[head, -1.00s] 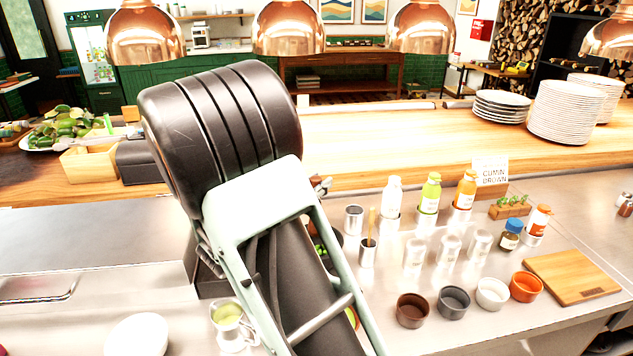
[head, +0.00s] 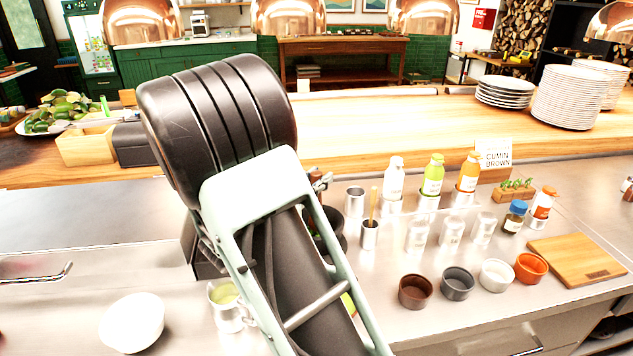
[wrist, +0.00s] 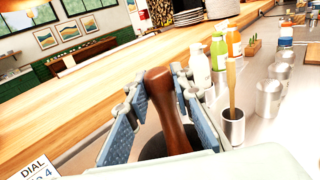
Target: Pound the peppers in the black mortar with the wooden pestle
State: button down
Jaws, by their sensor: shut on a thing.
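The wooden pestle (wrist: 168,108) is a dark reddish-brown rod with a rounded top, nearly upright in the wrist view. My gripper (wrist: 163,112) is shut on it, with a blue-padded finger on each side. The black mortar (wrist: 153,147) shows as a dark rounded shape below the pestle. In the head view, the mortar (head: 338,222) shows only in part beside my arm, which covers the rest, and the pestle's top (head: 316,176) peeks out above it. I cannot see the peppers inside, nor whether the pestle's lower end touches them.
A metal cup with a wooden-handled tool (head: 370,233) stands close right of the mortar. Bottles (head: 432,180), shakers (head: 451,232), small bowls (head: 457,281) and a cutting board (head: 575,262) fill the right side. A white bowl (head: 133,323) and a metal jug (head: 225,305) stand left.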

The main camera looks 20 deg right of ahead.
jog(key=shift+f, duration=0.1)
dwell(0.3)
jog(key=shift+f+b, duration=1.05)
jog(key=shift+f, duration=0.25)
jog(key=shift+r+p, duration=1.25)
jog(key=shift+r, duration=0.3)
jog(key=shift+f, duration=0.1)
jog(key=shift+r, duration=0.2)
jog(key=shift+f, duration=0.1)
